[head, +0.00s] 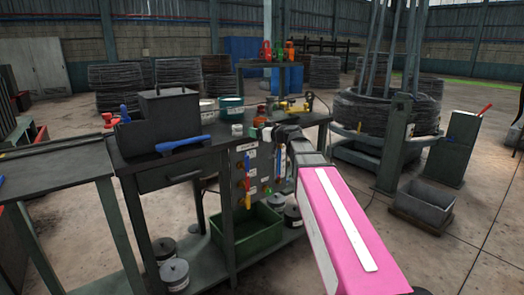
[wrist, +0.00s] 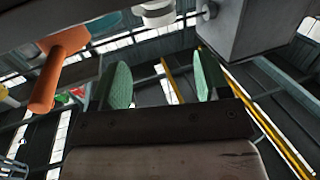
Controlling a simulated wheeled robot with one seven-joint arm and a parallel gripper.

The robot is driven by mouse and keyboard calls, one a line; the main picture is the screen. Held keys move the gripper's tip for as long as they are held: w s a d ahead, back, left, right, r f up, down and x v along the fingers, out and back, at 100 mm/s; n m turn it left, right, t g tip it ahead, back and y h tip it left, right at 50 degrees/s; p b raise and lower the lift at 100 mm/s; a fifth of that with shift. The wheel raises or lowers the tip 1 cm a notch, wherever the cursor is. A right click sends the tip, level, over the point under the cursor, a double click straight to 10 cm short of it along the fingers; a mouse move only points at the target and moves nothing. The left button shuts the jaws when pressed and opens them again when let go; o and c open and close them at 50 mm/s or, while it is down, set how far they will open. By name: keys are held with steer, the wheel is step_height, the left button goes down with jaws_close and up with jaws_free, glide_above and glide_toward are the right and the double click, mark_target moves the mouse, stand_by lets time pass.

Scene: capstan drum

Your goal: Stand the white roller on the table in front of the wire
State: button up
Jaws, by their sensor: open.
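A small white cylindrical thing (head: 237,130), which looks like the white roller, is on the dark workbench (head: 185,151), near its front edge. In the head view my pink arm reaches the bench's front edge, and the fingers are too small to make out. A large wire coil (head: 375,112) stands on a floor stand behind right.
On the bench are a dark block-shaped machine (head: 160,118), a blue-handled tool (head: 183,143), a green tub (head: 231,106) and an orange-brown container (head: 260,116), perhaps the orange cylinder (wrist: 48,75) in the wrist view. A green crate (head: 252,235) sits below.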

steer(key=s+d+f+m+g+h, duration=0.1)
steer(key=s+f+g+h, duration=0.15)
steer(key=f, duration=0.45)
steer(key=s+d+f+m+g+h, duration=0.1)
steer(key=s+f, duration=0.2)
steer(key=f, duration=0.5)
steer(key=s+d+f+m+g+h, duration=0.4)
steer(key=s+d+f, duration=0.3)
steer(key=s+f, duration=0.3)
steer(key=s+d+f+m+g+h, duration=0.3)
steer(key=s+d+f+h, duration=0.3)
steer(key=s+f, duration=0.4)
step_height(320, 180, down, 5)
steer(key=shift+d+f+m+g, duration=0.15)
steer(key=shift+d+m+g, duration=0.25)
steer(key=shift+m, duration=0.1)
